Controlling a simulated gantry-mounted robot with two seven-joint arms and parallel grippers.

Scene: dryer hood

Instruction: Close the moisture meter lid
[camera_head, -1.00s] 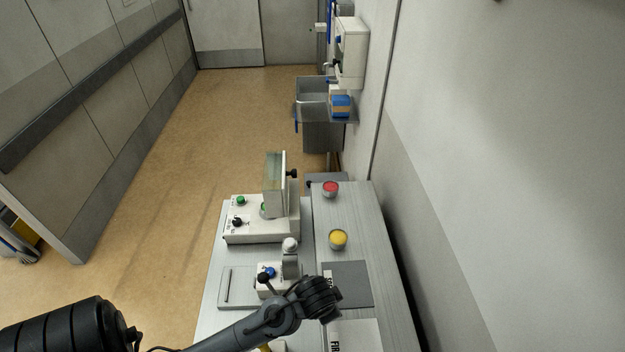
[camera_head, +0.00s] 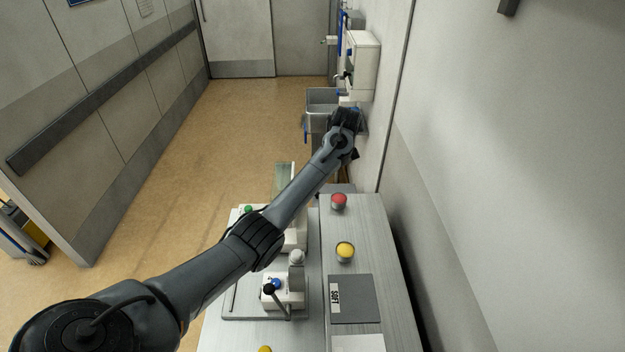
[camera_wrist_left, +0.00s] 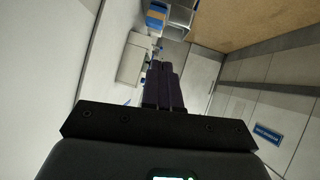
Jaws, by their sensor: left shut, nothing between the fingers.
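The likely moisture meter (camera_head: 298,239) is a white box on the left part of the bench in the head view. Its greenish, panel-like lid (camera_head: 284,178) stands upright, raised from the box. My left forearm crosses in front and hides much of the box and part of the lid. My left gripper (camera_head: 345,118) appears beyond and to the right of the lid, near the right wall in the picture. In the left wrist view its dark fingers (camera_wrist_left: 163,87) are together with nothing between them. My right gripper is not in view.
A smaller white device (camera_head: 283,292) with a blue button and black lever stands nearer. Red (camera_head: 339,201) and yellow (camera_head: 345,250) topped pots stand right of the meter. A grey sink (camera_head: 318,108) and a white wall box (camera_head: 361,65) are farther back. Open floor lies left.

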